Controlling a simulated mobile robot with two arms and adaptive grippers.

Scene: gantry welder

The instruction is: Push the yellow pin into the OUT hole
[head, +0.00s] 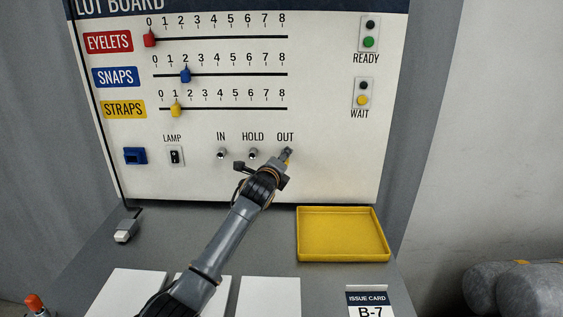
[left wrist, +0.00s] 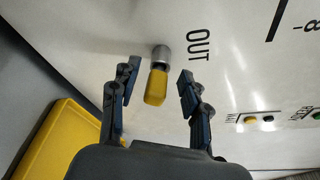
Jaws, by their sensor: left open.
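The yellow pin (left wrist: 156,88) shows in the left wrist view with its far end at the metal collar (left wrist: 161,54) beside the OUT label. It looks seated in the collar, but I cannot tell how deep. My left gripper (left wrist: 160,74) is open, with one finger on each side of the pin and gaps to both. In the head view this gripper (head: 286,155) is at the board just below OUT. My right gripper is not in view.
The IN hole (head: 221,153) and HOLD hole (head: 253,153) are left of my gripper, with the lamp switch (head: 176,156) further left. A yellow tray (head: 343,257) lies on the desk below right. White cards (head: 268,297) and an issue card (head: 368,300) lie in front.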

